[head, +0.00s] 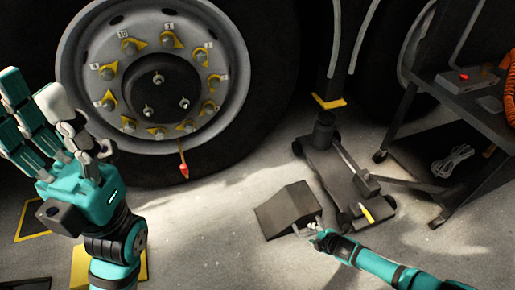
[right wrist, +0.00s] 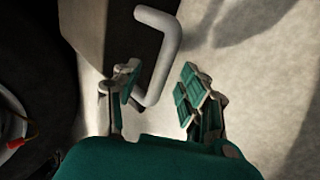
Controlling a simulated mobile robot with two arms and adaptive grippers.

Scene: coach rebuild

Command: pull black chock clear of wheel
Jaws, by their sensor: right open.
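The black chock (head: 284,208), a dark wedge, lies on the floor below and right of the big wheel (head: 236,60). Lit floor shows between it and the tyre in the head view. Its pale bent handle (right wrist: 172,35) sticks out toward my right gripper (head: 316,231). In the right wrist view my right gripper (right wrist: 160,90) is open. The handle's bend reaches into the gap between its fingers, close to the left finger; I cannot tell whether they touch. The chock's dark side (right wrist: 105,35) shows behind. My left gripper (head: 45,115) is raised in front of the tyre, empty, its fingers apart.
A dark floor jack (head: 340,178) stands close right of the chock. A red-tipped tag (head: 184,170) hangs at the wheel.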

